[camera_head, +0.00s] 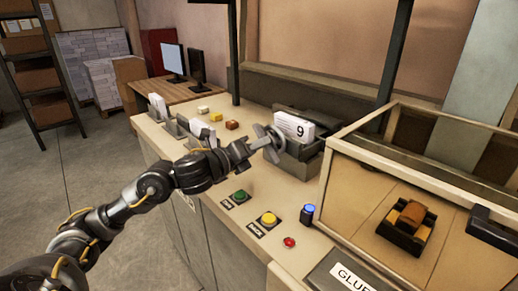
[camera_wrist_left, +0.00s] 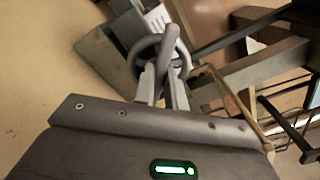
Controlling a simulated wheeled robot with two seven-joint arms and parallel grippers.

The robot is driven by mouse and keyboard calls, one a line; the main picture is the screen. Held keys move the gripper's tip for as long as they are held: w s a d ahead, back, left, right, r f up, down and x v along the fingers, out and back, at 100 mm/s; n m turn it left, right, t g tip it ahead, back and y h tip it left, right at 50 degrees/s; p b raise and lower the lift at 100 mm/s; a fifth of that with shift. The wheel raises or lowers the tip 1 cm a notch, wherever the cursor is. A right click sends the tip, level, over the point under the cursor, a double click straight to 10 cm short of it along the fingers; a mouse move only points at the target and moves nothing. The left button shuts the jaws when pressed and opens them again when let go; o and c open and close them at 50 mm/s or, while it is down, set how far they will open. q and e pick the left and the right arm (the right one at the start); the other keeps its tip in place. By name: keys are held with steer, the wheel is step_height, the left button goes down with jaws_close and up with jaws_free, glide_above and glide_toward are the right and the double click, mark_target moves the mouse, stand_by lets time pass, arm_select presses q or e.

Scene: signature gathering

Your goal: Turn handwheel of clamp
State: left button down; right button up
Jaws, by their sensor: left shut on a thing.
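The clamp (camera_head: 300,158) is a dark grey block on the bench, with a white stack of paper marked 9 (camera_head: 292,126) in it. Its grey handwheel (camera_head: 271,146) faces my left arm. The handwheel also shows in the left wrist view as a ring (camera_wrist_left: 146,54) with a bar across it. My left gripper (camera_head: 254,146) is at the handwheel, its fingers shut on part of it. In the left wrist view the two fingers (camera_wrist_left: 162,85) reach up to the wheel. The exact contact is partly hidden. My right gripper is not in view.
A green button (camera_head: 239,196), a yellow button (camera_head: 268,219), a small red button (camera_head: 289,242) and a blue-topped cylinder (camera_head: 307,213) stand along the bench front. A framed glass case (camera_head: 400,180) is at right. Small blocks (camera_head: 215,117) and paper holders sit behind my arm.

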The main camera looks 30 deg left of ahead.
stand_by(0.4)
arm_select(q)
steer(key=c, duration=1.4)
jaws_free()
steer(key=shift+c, duration=0.2)
